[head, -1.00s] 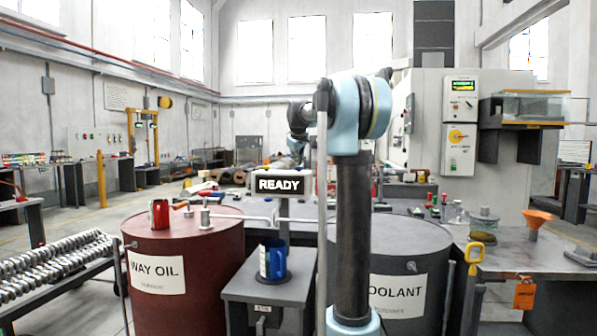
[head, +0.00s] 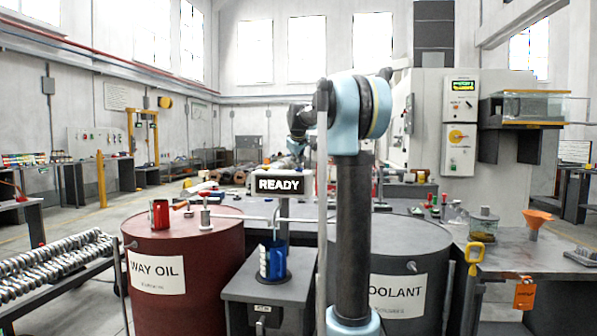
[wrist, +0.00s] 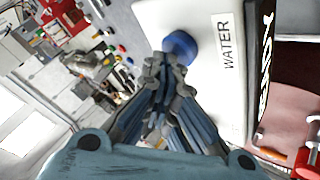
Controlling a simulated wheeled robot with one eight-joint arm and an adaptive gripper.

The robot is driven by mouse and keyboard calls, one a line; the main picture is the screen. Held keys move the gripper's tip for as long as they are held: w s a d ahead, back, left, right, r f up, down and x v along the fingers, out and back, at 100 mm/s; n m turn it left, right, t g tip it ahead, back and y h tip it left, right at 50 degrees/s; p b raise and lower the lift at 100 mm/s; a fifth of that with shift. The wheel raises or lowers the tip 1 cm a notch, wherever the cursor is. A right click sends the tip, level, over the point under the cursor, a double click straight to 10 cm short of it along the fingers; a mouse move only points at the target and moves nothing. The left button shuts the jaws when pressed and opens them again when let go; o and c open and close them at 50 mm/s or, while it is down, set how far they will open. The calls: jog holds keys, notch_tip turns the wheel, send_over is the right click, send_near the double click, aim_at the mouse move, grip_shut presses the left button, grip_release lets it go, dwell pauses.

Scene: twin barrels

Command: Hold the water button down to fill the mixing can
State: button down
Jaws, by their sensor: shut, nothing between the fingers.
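In the wrist view, a round blue button (wrist: 180,47) sits on a white panel (wrist: 205,85) beside the label WATER. My gripper (wrist: 168,62) is shut and empty, its fingertips right at the button's lower edge; I cannot tell whether they touch or press it. In the head view, a blue can (head: 276,262) with a pale scale stands upright on a dark round plate on the grey stand (head: 268,289). The READY sign (head: 280,185) is above it. The can's inside is not visible.
A red WAY OIL barrel (head: 185,255) stands left of the stand, with a red can (head: 160,213) on top. A grey COOLANT barrel (head: 405,265) stands to the right, partly behind my arm. A workbench (head: 540,258) is at far right.

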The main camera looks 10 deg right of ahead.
jog(key=shift+r, duration=0.9)
jog(key=shift+r, duration=0.1)
jog(key=shift+r, duration=2.45)
jog(key=s+f+m+g, duration=0.2)
jog(key=s+f, duration=1.3)
jog(key=s, duration=0.4)
jog(key=s+f+m+g, duration=0.2)
jog(key=s+f+m, duration=0.1)
jog(key=s+f, duration=1.3)
jog(key=s+f+m+g+y, duration=0.1)
jog(key=s+f+m+g, duration=0.1)
jog(key=s+f, duration=1.3)
jog(key=s+g, duration=0.1)
jog(key=s, duration=0.5)
jog(key=shift+s+d+f+m, duration=0.15)
jog(key=shift+s+f+m, duration=0.15)
jog(key=shift+f, duration=0.1)
